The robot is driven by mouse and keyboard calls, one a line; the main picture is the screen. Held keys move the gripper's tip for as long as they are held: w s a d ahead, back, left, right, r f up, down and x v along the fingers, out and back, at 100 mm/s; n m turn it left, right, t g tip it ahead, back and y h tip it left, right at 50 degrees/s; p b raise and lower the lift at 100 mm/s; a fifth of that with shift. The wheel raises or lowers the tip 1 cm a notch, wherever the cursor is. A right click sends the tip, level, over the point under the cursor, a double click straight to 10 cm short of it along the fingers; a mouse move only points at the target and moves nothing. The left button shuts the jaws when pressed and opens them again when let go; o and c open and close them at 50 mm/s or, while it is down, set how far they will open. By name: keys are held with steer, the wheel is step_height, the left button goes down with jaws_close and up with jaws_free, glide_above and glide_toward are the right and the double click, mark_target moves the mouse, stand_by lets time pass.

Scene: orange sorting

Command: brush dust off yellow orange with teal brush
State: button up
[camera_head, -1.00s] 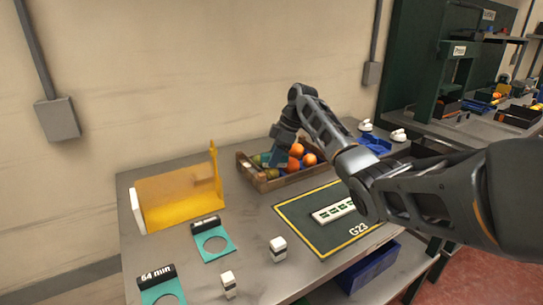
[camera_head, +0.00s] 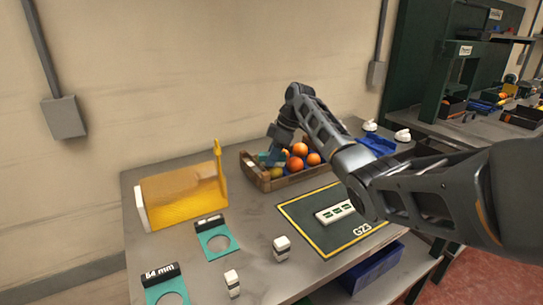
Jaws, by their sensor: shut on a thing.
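A wooden crate (camera_head: 298,180) stands at the back middle of the table, with several oranges (camera_head: 300,149) and a yellowish fruit (camera_head: 277,173) in it. My gripper (camera_head: 274,158) is over the left part of the crate, pointing down. A small teal thing shows at its tip, perhaps the teal brush (camera_head: 264,157), but it is too small to be sure. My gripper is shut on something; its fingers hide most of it. I cannot tell whether the held thing touches the yellowish fruit.
A yellow translucent guard (camera_head: 184,195) stands at left. Two teal ring gauges (camera_head: 231,247), small white-and-black blocks (camera_head: 281,247) and a dark mat marked G23 (camera_head: 318,239) lie in front. A blue bin (camera_head: 372,270) hangs below the table edge. White items sit back right.

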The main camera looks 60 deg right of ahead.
steer(key=shift+s+d+r, duration=0.1)
steer(key=shift+s+d, duration=0.2)
steer(key=shift+s, duration=0.2)
steer(key=shift+s+d, duration=0.25)
steer(key=shift+s, duration=0.2)
steer(key=shift+w+a, duration=0.1)
steer(key=shift+w, duration=0.05)
